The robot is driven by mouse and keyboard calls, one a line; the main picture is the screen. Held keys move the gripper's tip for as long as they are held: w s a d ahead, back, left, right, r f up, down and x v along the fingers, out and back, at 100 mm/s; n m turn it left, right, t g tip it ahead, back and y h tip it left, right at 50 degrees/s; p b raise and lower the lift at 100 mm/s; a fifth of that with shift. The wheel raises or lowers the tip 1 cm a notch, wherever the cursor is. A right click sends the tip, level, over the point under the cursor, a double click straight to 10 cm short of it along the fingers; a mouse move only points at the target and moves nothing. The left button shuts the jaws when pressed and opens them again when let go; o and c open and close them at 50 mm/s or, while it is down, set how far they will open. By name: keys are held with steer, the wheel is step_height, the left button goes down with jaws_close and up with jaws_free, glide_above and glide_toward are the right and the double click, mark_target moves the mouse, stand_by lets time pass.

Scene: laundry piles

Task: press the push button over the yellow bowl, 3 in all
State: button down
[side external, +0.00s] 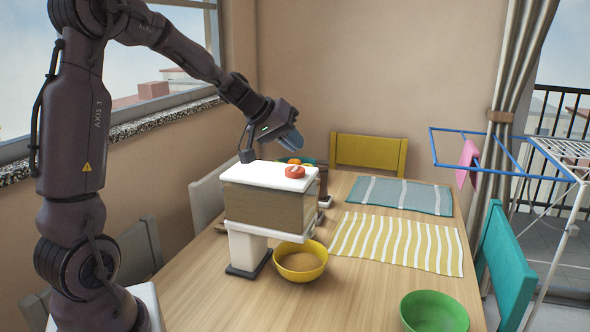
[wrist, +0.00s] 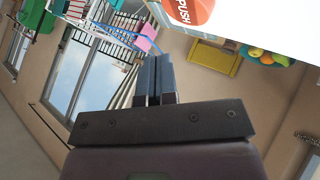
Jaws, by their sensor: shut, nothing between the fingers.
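The push button (side external: 295,171) is a red disc on the white top of a dispenser box (side external: 268,205). In the wrist view the button (wrist: 190,10), with the word PUSH, is partly cut off at the top edge. The yellow bowl (side external: 300,268) stands on the table in front of the dispenser's foot and holds something brown; it is not in the wrist view.
A green bowl (side external: 433,312) stands at the table's front right. A striped yellow cloth (side external: 397,241) and a blue-grey cloth (side external: 402,195) lie flat to the right. Behind the dispenser is a bowl of fruit (wrist: 265,56). A drying rack (side external: 560,160) stands beyond the table.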

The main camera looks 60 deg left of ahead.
mark_target(293, 168)
steer(key=shift+r, duration=1.4)
stand_by(1.4)
step_height(293, 168, up, 4)
steer(key=shift+f, duration=0.1)
stand_by(0.3)
steer(key=shift+f, duration=4.45)
steer(key=shift+f, duration=0.1)
steer(key=shift+f, duration=0.3)
